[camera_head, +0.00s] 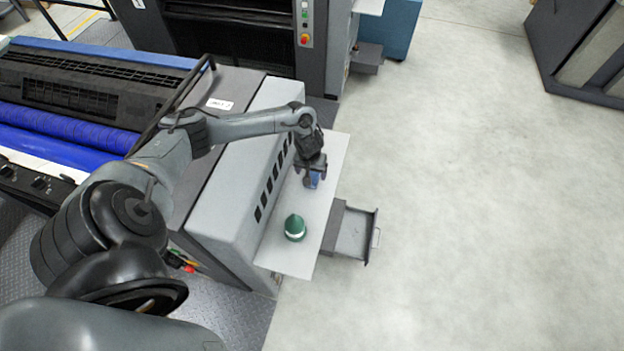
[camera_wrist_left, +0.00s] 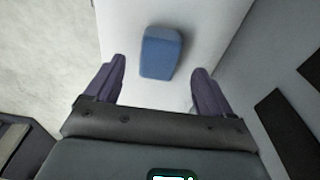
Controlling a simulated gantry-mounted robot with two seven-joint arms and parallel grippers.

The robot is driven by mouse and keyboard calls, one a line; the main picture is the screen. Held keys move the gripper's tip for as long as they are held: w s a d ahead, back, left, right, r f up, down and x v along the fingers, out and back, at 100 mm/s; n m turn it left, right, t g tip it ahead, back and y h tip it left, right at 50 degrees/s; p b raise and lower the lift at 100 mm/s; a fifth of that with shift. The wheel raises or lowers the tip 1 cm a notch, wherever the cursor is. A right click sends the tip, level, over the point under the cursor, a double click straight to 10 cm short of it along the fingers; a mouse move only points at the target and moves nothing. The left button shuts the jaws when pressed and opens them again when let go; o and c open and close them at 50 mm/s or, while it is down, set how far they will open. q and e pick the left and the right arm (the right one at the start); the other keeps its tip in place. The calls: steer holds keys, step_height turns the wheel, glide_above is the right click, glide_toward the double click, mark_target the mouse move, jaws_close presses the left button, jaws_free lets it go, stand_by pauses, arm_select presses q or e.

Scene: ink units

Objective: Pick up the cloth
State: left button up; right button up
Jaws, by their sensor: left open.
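A blue folded cloth (camera_wrist_left: 161,52) lies on the white shelf (camera_wrist_left: 204,22), between and just beyond my open fingertips in the left wrist view. In the head view a small part of the cloth (camera_head: 314,179) shows under my left gripper (camera_head: 313,182); the rest is hidden by the gripper. My left gripper also shows in the left wrist view (camera_wrist_left: 158,75), with its two dark fingers apart and nothing between them. My right gripper is in neither view.
An open grey drawer (camera_head: 356,235) sticks out to the right below the shelf. The grey machine housing (camera_head: 236,205) with dark slots rises left of the shelf. Open floor lies right.

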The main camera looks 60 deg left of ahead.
arm_select(q)
steer(key=f, duration=0.1)
steer(key=f+b, duration=0.1)
steer(key=f, duration=0.2)
steer(key=shift+w+a+f, duration=0.25)
steer(key=shift+w+f, duration=0.05)
steer(key=shift+f, duration=0.1)
steer(key=c, duration=1)
steer(key=shift+c, duration=0.2)
step_height(320, 180, up, 5)
steer(key=shift+f+p, duration=0.15)
steer(key=shift+p, duration=0.45)
steer(key=w+d+r+p, duration=0.1)
steer(key=w+d+r, duration=0.5)
steer(key=d, duration=0.3)
steer(key=shift+w+r, duration=0.15)
steer(key=shift+w, duration=0.45)
